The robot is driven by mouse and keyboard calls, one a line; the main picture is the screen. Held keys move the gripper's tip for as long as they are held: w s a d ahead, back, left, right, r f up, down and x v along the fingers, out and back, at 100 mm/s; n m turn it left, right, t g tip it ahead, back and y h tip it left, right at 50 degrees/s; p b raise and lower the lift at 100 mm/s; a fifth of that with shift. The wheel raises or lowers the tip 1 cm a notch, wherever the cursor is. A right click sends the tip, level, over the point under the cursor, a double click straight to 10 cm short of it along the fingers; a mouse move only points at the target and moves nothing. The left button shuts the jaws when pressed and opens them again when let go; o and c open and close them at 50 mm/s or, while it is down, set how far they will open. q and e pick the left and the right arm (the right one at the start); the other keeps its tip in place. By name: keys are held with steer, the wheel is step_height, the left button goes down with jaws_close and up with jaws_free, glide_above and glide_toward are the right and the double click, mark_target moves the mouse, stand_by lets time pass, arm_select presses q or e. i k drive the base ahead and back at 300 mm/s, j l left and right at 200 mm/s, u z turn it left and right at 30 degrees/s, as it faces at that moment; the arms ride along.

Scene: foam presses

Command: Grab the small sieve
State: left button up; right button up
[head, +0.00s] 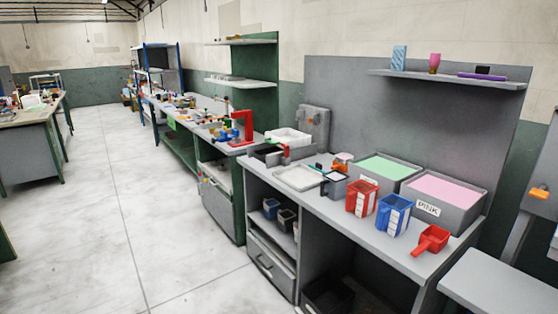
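I cannot single out the small sieve with certainty. A small grey square vessel with a light top and a side handle (334,186) stands on the grey bench (345,213), left of the red measuring jug (361,198); it may be the sieve or have one on it. A shallow white framed tray (298,177) lies to its left and could also be a sieve. A red scoop (430,240) lies near the bench's right front. Neither of my grippers is in view.
A blue jug (394,215) stands beside the red jug. Behind are grey bins with green (370,188) and pink (456,214) contents. A shelf (450,77) overhangs the bench back. A red press (243,128) is farther left. The floor (110,220) before the benches is clear.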

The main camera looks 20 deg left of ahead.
mark_target(339, 160)
steer(key=u, duration=0.2)
steer(key=i+j+z, duration=0.1)
steer(key=z, duration=0.3)
steer(key=i+j+z, duration=0.15)
steer(key=z, duration=0.2)
steer(key=i+j+z, duration=0.1)
steer(key=z, duration=0.3)
steer(key=i+j+z, duration=0.25)
steer(key=j, duration=0.3)
steer(key=j+z, duration=0.2)
steer(key=j, duration=0.4)
steer(key=i+j+z, duration=0.1)
steer(key=j, duration=0.95)
steer(key=i+j+z, duration=0.15)
steer(key=j, duration=0.95)
